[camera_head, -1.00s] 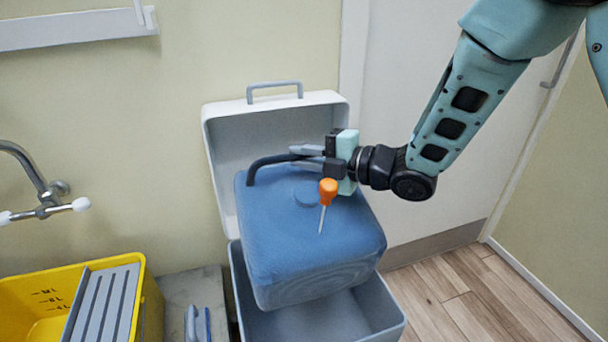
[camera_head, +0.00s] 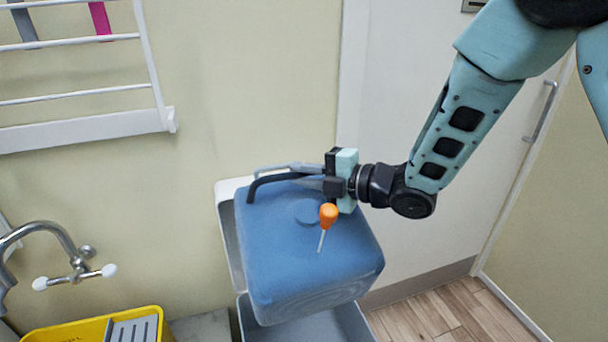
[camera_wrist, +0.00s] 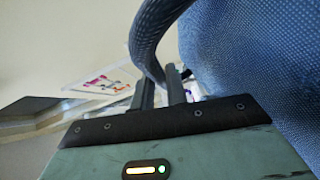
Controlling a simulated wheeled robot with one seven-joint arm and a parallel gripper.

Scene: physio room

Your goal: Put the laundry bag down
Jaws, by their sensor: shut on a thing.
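The laundry bag (camera_head: 290,240) is a blue, boxy, soft-looking bag with a dark curved handle (camera_head: 270,182). My gripper (camera_head: 312,183) is shut on this handle, and the bag hangs from it in the head view. In the wrist view the handle (camera_wrist: 150,45) runs down between the two fingers (camera_wrist: 160,92), with the bag's blue woven side (camera_wrist: 265,60) filling the right. The bag hangs over an open grey bin (camera_head: 325,325) and hides much of it and its raised lid (camera_head: 228,215).
An orange-handled screwdriver (camera_head: 328,216) shows against the bag's top; I cannot tell whether it touches. A yellow tub (camera_head: 70,330) and a tap (camera_head: 75,265) are at lower left. A white wall rack (camera_head: 80,100) hangs upper left. Bare wooden floor (camera_head: 440,305) lies right of the bin.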

